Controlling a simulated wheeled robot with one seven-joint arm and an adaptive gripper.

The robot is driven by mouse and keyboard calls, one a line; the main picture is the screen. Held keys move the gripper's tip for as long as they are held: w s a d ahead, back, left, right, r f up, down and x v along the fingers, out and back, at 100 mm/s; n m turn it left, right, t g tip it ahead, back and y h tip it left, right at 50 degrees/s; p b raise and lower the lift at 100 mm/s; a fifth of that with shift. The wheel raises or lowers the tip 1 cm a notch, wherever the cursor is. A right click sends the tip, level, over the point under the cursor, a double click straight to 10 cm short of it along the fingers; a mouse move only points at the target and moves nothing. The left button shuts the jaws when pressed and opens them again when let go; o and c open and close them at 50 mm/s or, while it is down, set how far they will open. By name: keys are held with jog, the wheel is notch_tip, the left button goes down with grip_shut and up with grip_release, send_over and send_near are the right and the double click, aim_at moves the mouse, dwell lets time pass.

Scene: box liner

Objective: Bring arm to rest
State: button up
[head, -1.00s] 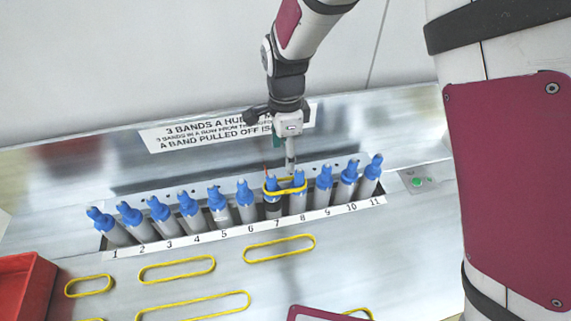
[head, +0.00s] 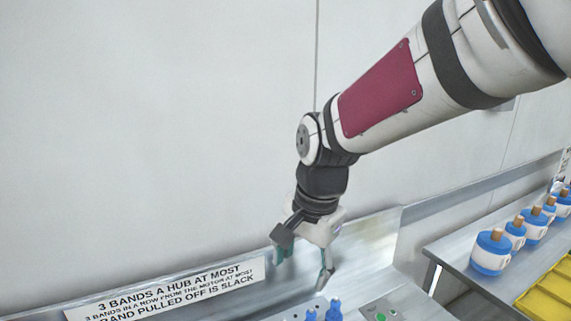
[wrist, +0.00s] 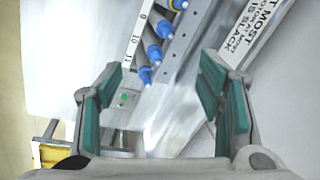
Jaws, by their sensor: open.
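My gripper (head: 302,266) hangs from my arm in front of the back wall, above the right end of the metal bench. Its two teal-padded fingers are spread apart, and nothing is between them. The wrist view also shows the gripper (wrist: 168,95) open and empty. Beyond the fingers, in the wrist view, the blue-topped hubs (wrist: 145,74) stand in a row by the numbers 9, 10 and 11. In the head view only a couple of blue hub tops (head: 333,308) show at the bottom edge. The yellow bands are out of the head view.
A white sign (head: 170,290) stands along the back of the bench at lower left. A green button (head: 381,316) sits at the bench's right end. On a side table at right are several white-and-blue containers (head: 491,253) and a yellow tray (head: 552,290). The wall area at upper left is clear.

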jog(key=s+d+r+n+t, duration=0.2)
jog(key=s+d+r+n, duration=0.1)
jog(key=s+d, duration=0.5)
jog(key=s+d+r+n+t+h, duration=0.1)
jog(key=s+d+r+n, duration=0.3)
jog(key=s+d, duration=0.4)
jog(key=shift+n+t, duration=0.4)
jog(key=shift+n, duration=0.2)
jog(key=shift+w+d+r, duration=0.1)
jog(key=shift+r, duration=0.05)
